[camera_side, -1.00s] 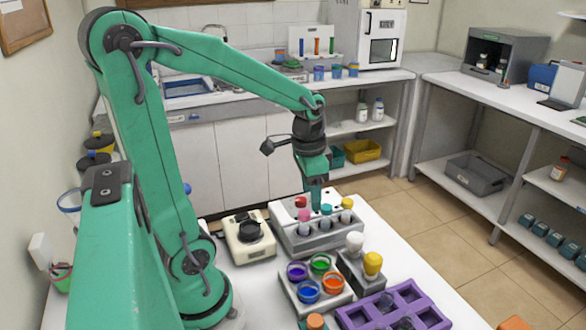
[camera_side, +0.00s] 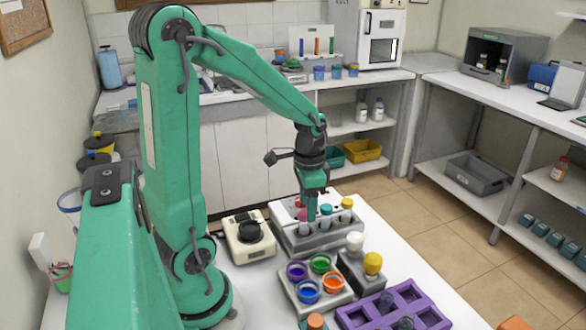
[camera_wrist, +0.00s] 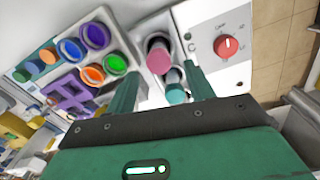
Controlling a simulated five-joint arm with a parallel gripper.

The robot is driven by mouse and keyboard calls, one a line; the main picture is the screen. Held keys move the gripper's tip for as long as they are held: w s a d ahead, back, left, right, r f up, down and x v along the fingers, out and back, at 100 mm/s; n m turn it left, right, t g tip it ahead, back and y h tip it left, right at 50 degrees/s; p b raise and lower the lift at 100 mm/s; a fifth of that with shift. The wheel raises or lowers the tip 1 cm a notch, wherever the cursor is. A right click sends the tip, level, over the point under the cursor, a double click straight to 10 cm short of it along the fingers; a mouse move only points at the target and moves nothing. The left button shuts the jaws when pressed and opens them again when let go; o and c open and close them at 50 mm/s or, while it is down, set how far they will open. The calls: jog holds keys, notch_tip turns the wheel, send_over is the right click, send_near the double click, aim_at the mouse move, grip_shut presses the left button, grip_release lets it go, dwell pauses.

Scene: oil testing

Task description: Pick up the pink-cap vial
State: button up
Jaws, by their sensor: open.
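The pink-cap vial (camera_wrist: 158,58) shows in the wrist view just beyond the span between my fingertips. In the side view its cap (camera_side: 301,214) is partly hidden by my gripper (camera_side: 312,214). The vial stands in a grey rack (camera_side: 307,245). My gripper is open in the wrist view (camera_wrist: 160,72), its fingers apart with nothing gripped. A teal-cap vial (camera_wrist: 176,92) is nearer my palm, between the fingers; its cap (camera_side: 326,209) shows right of my gripper in the side view. I cannot tell whether a finger touches any vial.
A yellow-cap vial (camera_side: 347,203) stands at the rack's right. A device with a red knob (camera_wrist: 227,45) is close to my finger. In front are a block of coloured pots (camera_side: 320,284), a purple tray (camera_side: 362,318) and white and yellow bottles. A cream device (camera_side: 249,250) stands left.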

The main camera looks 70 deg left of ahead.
aim_at(304, 225)
jog(key=shift+s+f, duration=0.15)
jog(key=shift+f, duration=2.5)
jog(key=shift+c, duration=0.4)
jog(key=c, duration=1)
